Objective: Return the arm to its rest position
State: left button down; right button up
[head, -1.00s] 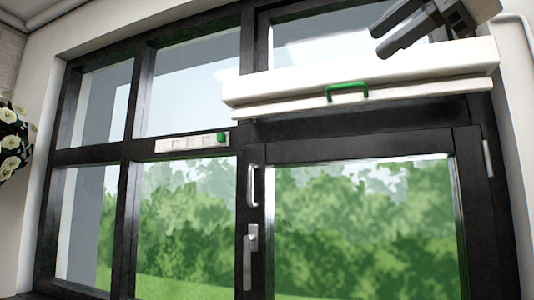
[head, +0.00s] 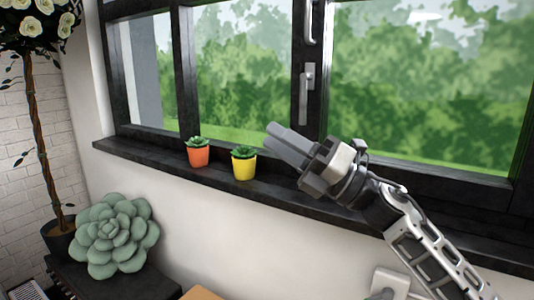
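My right arm comes in from the lower right in the head view. Its gripper (head: 280,138) is in front of the window, above the sill, with its fingers pointing up and to the left. The two grey fingers overlap from this angle, so I cannot tell whether there is a gap between them. No held object shows at the fingertips. My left arm and gripper are not in view.
A dark window sill (head: 145,156) runs below the window, with an orange pot (head: 198,157) and a yellow pot (head: 244,168) holding small plants. A large succulent (head: 115,235) and a flowering tree (head: 38,130) stand at the left. A window handle (head: 306,92) is behind the gripper.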

jog(key=s+d+f+m+t+h, duration=0.1)
jog(key=d+f+m+t+h, duration=0.3)
jog(key=f+m, duration=0.5)
jog(key=s+d+f+m+t+h, duration=0.1)
jog(key=f+m+t+h, duration=0.3)
jog(key=f+m, duration=0.55)
jog(key=s+d+f+m+t+h, duration=0.1)
jog(key=d+f+m+t+h, duration=0.15)
jog(key=f+m+h, duration=0.5)
jog(key=s+d+f+m+g+h, duration=0.1)
jog(key=s+d+f+m+g, duration=0.1)
jog(key=s+f+m, duration=0.2)
jog(key=s+d+f+m+g+h, duration=0.1)
jog(key=s+f+m+g, duration=0.2)
jog(key=s+f, duration=0.7)
jog(key=s+d+f+m+g+h, duration=0.2)
jog(key=s+f+m+g, duration=0.1)
jog(key=s+f, duration=0.4)
notch_tip(320, 180, down, 3)
jog(key=shift+d+f+m, duration=0.1)
jog(key=shift+d+m, duration=0.2)
jog(key=shift+m, duration=0.5)
jog(key=shift+s, duration=0.1)
